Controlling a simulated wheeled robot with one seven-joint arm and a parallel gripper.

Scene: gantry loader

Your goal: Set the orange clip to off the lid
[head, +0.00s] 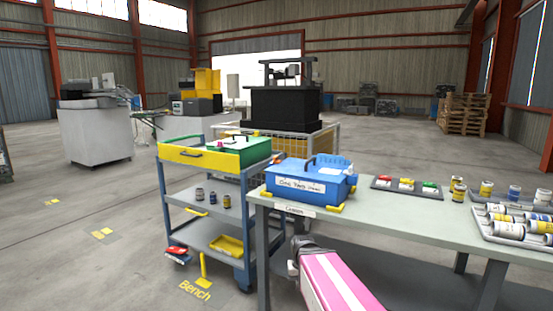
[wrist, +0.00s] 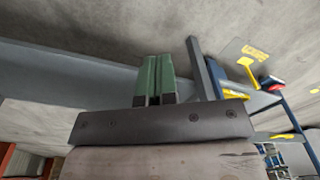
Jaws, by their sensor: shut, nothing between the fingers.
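A blue case (head: 300,185) with a dark handle stands on the left end of the grey-green bench (head: 400,208). Its front has a white label whose words are hard to read. Small yellow-orange pieces show at its lower edge, one at the front right (head: 334,207). I cannot tell which piece, if any, is the orange clip, nor its setting. My gripper (wrist: 154,78) shows in the wrist view with its green fingers together and nothing between them. It is tilted, with the floor and a bench leg beyond. In the head view my fingers are not visible.
A blue cart (head: 222,240) with a yellow drawer and green case stands left of the bench. A dark tray (head: 407,188) with coloured pieces and a grey tray (head: 485,232) of bottles lie right of the blue case.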

